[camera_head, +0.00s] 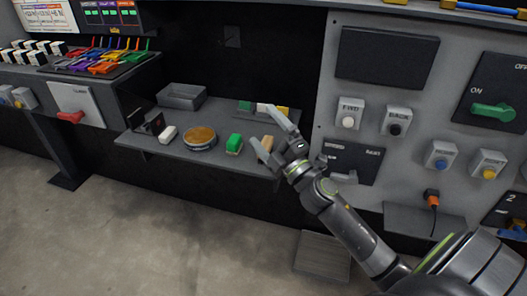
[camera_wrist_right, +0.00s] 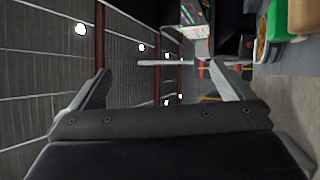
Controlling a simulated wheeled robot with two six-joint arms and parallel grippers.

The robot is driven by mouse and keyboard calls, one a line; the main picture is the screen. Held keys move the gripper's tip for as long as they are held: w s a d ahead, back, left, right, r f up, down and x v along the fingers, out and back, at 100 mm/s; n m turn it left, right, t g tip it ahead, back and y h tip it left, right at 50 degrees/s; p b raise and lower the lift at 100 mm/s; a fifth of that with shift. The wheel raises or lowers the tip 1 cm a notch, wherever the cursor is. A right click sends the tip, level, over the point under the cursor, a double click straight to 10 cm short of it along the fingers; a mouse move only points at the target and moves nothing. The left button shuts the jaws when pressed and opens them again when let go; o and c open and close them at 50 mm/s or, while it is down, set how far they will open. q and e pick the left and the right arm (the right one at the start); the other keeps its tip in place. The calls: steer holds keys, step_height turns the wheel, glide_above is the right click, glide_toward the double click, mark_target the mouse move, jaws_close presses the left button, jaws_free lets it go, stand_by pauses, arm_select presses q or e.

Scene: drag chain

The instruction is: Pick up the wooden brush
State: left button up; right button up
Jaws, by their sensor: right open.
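A tan wooden piece (camera_head: 266,143), which looks like the wooden brush, lies at the right part of the grey shelf (camera_head: 222,155). It is partly hidden by my right gripper in the head view. A brown wooden piece also shows at the top right edge of the right wrist view (camera_wrist_right: 303,17), cut off by the frame. My right gripper (camera_head: 258,123) is open, its two fingers apart and reaching left over the right end of the shelf. Nothing shows between its fingers in the wrist view (camera_wrist_right: 165,84). My left gripper is out of view.
A green block (camera_head: 234,143) lies just left of the wooden piece. A control panel (camera_head: 366,122) with buttons stands to the right.

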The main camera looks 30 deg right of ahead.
steer(key=w+a+r+n+g+y, duration=0.2)
steer(key=a+r+n+g+y, duration=0.4)
steer(key=n+y, duration=0.65)
steer(key=n+g+h, duration=1.3)
steer(key=n, duration=0.1)
glide_toward(265, 143)
steer(key=shift+m, duration=0.25)
steer(key=x, duration=0.5)
steer(key=shift+s+f, duration=0.15)
steer(key=shift+f, duration=0.1)
steer(key=p+x, duration=0.1)
steer(key=x, duration=0.3)
steer(key=shift+f, duration=0.15)
steer(key=shift+a+f, duration=0.1)
steer(key=shift+f, duration=0.15)
steer(key=shift+c, duration=1.8)
steer(key=c, duration=0.7)
steer(key=shift+o, duration=0.2)
steer(key=shift+w+r, duration=0.25)
step_height(265, 143, up, 8)
steer(key=shift+r+b, duration=0.25)
steer(key=shift+b, duration=0.1)
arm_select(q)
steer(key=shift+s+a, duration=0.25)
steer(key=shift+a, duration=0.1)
arm_select(e)
steer(key=shift+r, duration=0.55)
